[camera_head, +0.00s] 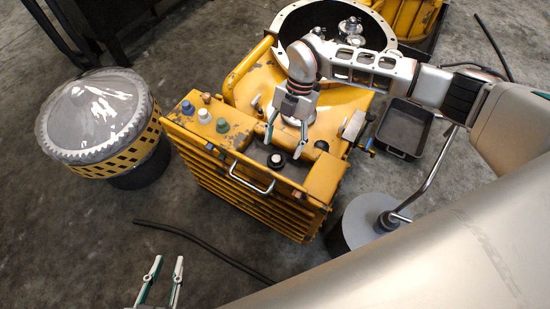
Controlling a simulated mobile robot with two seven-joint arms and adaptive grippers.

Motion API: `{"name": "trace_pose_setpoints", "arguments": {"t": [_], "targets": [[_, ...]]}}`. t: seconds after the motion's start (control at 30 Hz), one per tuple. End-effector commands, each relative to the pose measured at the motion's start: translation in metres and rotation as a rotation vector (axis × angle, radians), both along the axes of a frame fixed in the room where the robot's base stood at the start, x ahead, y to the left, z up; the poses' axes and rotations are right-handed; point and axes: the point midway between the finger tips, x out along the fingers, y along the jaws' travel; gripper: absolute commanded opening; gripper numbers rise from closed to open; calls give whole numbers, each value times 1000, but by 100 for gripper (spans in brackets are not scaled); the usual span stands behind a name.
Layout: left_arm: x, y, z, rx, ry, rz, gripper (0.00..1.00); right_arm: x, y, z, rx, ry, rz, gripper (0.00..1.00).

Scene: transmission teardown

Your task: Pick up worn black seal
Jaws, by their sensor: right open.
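No contact can be made out. My left gripper (167,262) is at the bottom edge, well away from the housing, with its fingers apart and nothing between them.
Coloured caps (222,125) stand on the housing's left top, and a metal handle (252,182) is on its front. A domed part in plastic (96,112) stands at left. A black tray (405,128) and round-based stand (371,220) are at right. A hose (200,243) lies in front.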

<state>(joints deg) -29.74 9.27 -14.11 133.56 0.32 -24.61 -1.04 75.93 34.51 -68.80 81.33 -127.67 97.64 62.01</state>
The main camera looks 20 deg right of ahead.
Motion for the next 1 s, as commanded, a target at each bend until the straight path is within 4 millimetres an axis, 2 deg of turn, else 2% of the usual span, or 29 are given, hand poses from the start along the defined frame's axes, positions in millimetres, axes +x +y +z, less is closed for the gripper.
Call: {"name": "trace_pose_setpoints", "arguments": {"t": [0.03,0.13,0.23,0.4,0.53,0.57,0.6,0.7,1.0], "targets": [[-2,-2,-5,-6,8,0,25,-4,4,-11,2,8,3,58],[-5,-5,-8,-21,14,1,25,-7,13,-26,3,13,3,58],[-4,-11,-4,-41,8,0,25,-11,18,-39,2,12,3,58],[9,-18,13,-68,-31,3,25,-10,20,-42,1,3,1,58],[12,-18,16,-73,-39,12,25,-9,20,-39,1,0,1,58],[12,-18,16,-72,-38,12,25,-9,20,-39,1,0,1,53],[12,-18,15,-73,-37,12,25,-9,20,-39,1,0,1,42],[10,-18,13,-70,-32,13,25,-9,20,-40,1,2,1,21],[7,-16,10,-65,-26,8,25,-9,20,-40,1,2,2,21]]}}
